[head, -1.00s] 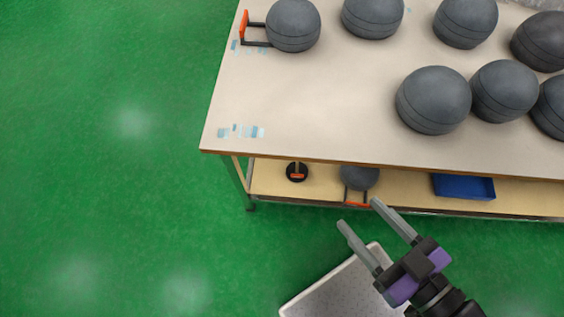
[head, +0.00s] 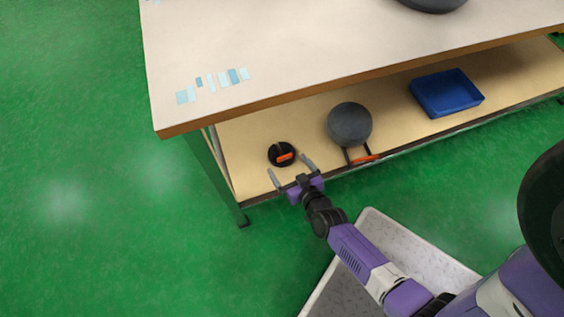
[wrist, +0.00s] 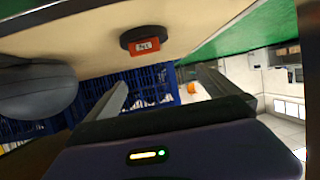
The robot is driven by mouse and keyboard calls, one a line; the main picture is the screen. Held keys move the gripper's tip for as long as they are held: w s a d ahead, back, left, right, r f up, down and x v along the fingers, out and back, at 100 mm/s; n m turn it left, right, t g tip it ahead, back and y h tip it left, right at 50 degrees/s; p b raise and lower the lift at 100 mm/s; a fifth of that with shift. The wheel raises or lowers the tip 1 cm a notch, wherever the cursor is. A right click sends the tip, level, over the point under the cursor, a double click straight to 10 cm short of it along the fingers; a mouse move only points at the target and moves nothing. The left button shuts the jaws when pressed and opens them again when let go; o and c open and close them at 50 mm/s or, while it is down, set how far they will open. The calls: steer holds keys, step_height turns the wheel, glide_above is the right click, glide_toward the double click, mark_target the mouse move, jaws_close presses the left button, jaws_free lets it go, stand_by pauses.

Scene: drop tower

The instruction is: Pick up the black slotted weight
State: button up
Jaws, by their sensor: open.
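The black slotted weight (head: 280,153) is a small round black disc with an orange label, lying on the lower shelf near its left end. In the wrist view the weight (wrist: 144,38) shows above the middle, ahead of the fingers, with its orange label facing me. My gripper (head: 290,172) is open and empty at the front edge of the lower shelf, just in front of the weight. The two fingers point towards it, one on either side, and do not appear to touch it.
A dark grey ball (head: 350,124) with an orange-handled bracket sits right of the weight. A blue tray (head: 446,93) lies farther right. The tabletop (head: 290,45) overhangs the lower shelf (head: 240,135). A grey tray (head: 400,245) is on the green floor under my arm.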

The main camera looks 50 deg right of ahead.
steer(key=b, duration=0.2)
glide_toward(281, 154)
steer(key=shift+w+d+r+m+h, duration=0.15)
steer(key=shift+w+r, duration=0.35)
steer(key=shift+r, duration=0.05)
steer(key=shift+w+d+r+m+h, duration=0.15)
steer(key=shift+w+r, duration=0.35)
steer(key=shift+r, duration=0.05)
steer(key=b+x, duration=0.3)
steer(key=x, duration=0.4)
steer(key=shift+w+d+f, duration=0.15)
steer(key=shift+f, duration=0.15)
steer(key=c, duration=1.7)
steer(key=shift+r, duration=0.2)
steer(key=shift+c, duration=0.3)
